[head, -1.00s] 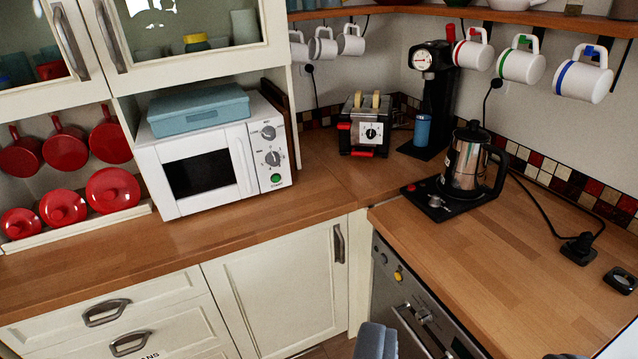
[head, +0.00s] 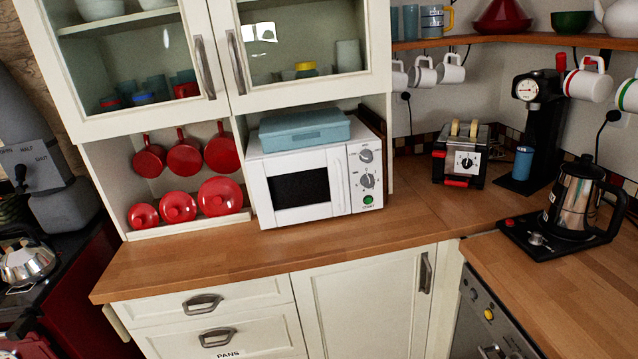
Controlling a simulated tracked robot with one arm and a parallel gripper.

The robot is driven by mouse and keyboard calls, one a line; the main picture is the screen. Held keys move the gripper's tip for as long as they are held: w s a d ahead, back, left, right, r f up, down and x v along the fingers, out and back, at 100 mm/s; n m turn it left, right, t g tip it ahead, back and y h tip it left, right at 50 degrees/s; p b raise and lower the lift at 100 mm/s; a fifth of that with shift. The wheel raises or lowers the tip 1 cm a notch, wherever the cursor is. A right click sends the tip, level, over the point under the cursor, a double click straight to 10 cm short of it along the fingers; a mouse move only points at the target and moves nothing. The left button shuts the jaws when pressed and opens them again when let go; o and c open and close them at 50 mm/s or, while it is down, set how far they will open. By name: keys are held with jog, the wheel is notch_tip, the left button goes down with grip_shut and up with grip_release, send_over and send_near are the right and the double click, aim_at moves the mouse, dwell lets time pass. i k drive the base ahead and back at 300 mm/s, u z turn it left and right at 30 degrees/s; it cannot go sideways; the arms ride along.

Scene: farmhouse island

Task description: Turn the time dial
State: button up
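A white microwave (head: 312,182) stands on the wooden counter under the glass-door cabinet, with its door shut. Two round grey dials sit one above the other on its right-hand panel: an upper dial (head: 366,155) and a lower dial (head: 367,181). Their labels are too small to read, so I cannot tell which is the time dial. A green button (head: 368,199) is below them. A toaster (head: 461,157) further right also has a dial (head: 465,161) on its front. My gripper does not show in the view.
A blue box (head: 304,131) lies on the microwave. Red pans and lids (head: 221,197) are left of it. A kettle (head: 571,200) and a coffee machine (head: 546,130) stand on the right. The wooden counter (head: 200,255) in front of the microwave is clear.

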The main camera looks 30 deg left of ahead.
aim_at(367, 181)
jog(key=u, duration=0.5)
jog(key=i, duration=2)
jog(key=z, duration=0.75)
jog(key=k, duration=0.9)
jog(key=z, duration=0.2)
jog(key=i, duration=0.9)
jog(key=u, duration=0.1)
